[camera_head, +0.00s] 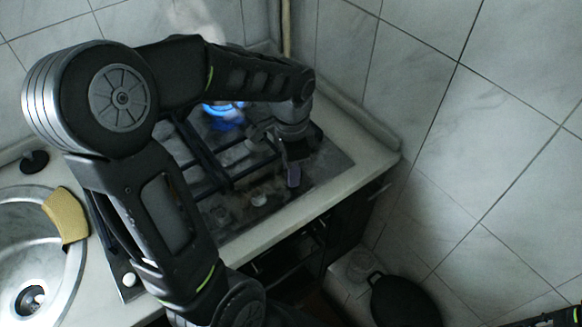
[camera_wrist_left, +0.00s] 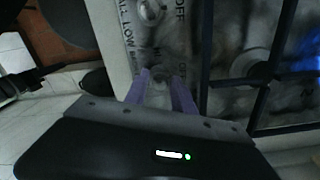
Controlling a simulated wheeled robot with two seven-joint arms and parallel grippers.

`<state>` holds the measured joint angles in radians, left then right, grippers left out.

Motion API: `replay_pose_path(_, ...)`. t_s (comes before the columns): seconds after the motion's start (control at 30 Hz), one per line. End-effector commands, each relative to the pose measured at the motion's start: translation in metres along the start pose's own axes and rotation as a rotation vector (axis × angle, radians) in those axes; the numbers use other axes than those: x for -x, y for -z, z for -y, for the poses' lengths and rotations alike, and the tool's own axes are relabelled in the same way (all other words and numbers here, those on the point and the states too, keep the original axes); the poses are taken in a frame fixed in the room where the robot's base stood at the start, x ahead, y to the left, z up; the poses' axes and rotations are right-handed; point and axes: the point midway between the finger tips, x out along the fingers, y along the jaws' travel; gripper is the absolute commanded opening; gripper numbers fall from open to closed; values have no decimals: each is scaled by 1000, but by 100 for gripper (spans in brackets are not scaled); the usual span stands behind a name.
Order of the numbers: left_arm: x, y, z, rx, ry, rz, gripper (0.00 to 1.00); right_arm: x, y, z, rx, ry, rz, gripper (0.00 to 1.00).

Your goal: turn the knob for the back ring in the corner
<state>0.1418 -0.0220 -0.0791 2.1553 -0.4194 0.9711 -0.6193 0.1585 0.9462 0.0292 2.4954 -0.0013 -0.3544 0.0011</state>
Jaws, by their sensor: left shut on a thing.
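My left gripper (camera_head: 292,174) reaches down over the right part of the hob's front strip. In the left wrist view its two purple fingers (camera_wrist_left: 161,92) are shut on a knob (camera_wrist_left: 165,73), which shows between and just beyond their tips. In the head view the gripper hides this knob. A blue flame (camera_head: 224,113) burns on a back ring near the corner. It also shows at the right edge of the left wrist view (camera_wrist_left: 308,64). The hob panel (camera_wrist_left: 190,30) carries printed OFF and LOW marks. My right gripper is not in view.
Another knob (camera_head: 259,199) sits left of the gripper, and a white knob (camera_head: 129,280) is farther left. Dark pan supports (camera_head: 205,165) cover the hob. A sink (camera_head: 30,250) with a yellow sponge (camera_head: 66,216) is at left. Tiled walls close the corner.

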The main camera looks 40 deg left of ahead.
Motion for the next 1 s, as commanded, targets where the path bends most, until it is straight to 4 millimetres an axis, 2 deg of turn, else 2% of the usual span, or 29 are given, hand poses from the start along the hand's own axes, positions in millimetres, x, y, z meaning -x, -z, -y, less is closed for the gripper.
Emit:
replay_pose_path(0.2,1,0,0,-196,1,-1,0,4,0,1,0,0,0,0)
replay_pose_path(0.5,1,1,0,-386,1,-1,0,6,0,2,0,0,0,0)
replay_pose_path(1.0,0,1,0,-455,1,-1,0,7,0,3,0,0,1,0)
